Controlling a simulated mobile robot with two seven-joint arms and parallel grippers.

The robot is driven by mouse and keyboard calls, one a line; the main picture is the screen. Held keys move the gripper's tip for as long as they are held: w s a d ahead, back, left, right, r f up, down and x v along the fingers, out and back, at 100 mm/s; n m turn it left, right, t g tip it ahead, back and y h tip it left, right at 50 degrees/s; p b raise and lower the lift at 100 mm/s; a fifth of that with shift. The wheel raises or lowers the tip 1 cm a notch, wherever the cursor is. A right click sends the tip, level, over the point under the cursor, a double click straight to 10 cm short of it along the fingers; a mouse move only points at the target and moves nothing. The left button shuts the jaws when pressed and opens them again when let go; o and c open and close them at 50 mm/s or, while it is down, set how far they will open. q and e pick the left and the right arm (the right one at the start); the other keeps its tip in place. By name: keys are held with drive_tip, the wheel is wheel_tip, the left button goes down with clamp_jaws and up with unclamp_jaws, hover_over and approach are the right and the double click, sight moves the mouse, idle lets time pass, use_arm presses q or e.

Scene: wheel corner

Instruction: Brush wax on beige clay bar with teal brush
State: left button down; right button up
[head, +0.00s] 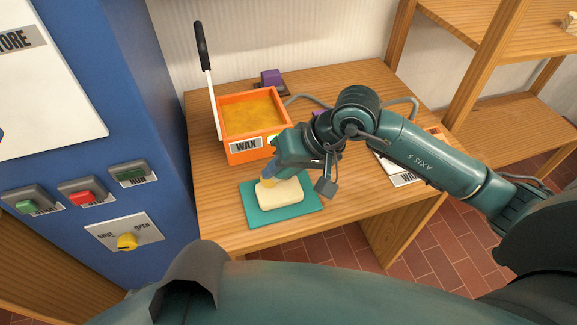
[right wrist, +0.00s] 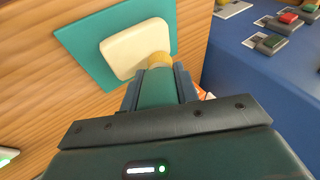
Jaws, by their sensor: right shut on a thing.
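The beige clay bar (head: 281,193) lies on a teal mat (head: 256,215) near the table's front. It also shows in the right wrist view (right wrist: 132,48). My right gripper (head: 271,175) is above the bar's back-left part, shut on the teal brush. The brush's handle (right wrist: 158,88) shows between the fingers in the right wrist view. Its yellowish bristles (right wrist: 159,60) are at the bar's edge and appear to touch it. The orange wax box (head: 262,153), labelled WAX and filled with yellow wax (head: 250,114), stands behind the mat. My left gripper is not in view.
A white lever with a black grip (head: 202,46) rises at the wax box's left. A blue cabinet with buttons and a yellow knob (head: 127,241) stands at the left. A white labelled item (head: 404,176) lies right on the wooden table (head: 345,205). Wooden shelves (head: 480,60) stand at the right.

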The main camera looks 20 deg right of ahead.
drive_tip(key=shift+a+f+b, duration=0.1)
drive_tip(key=shift+a+b, duration=0.3)
drive_tip(key=shift+a, duration=0.85)
drive_tip(key=shift+s+d+b, duration=0.1)
drive_tip(key=shift+s+b, duration=0.6)
drive_tip(key=shift+s, duration=1.1)
drive_tip(key=shift+d+b, duration=0.6)
drive_tip(key=shift+d, duration=0.4)
drive_tip(key=shift+w+d+b, duration=0.1)
drive_tip(key=shift+d+b, duration=0.6)
drive_tip(key=shift+d, duration=0.8)
drive_tip(key=shift+d+b, duration=0.7)
drive_tip(key=shift+d, duration=0.5)
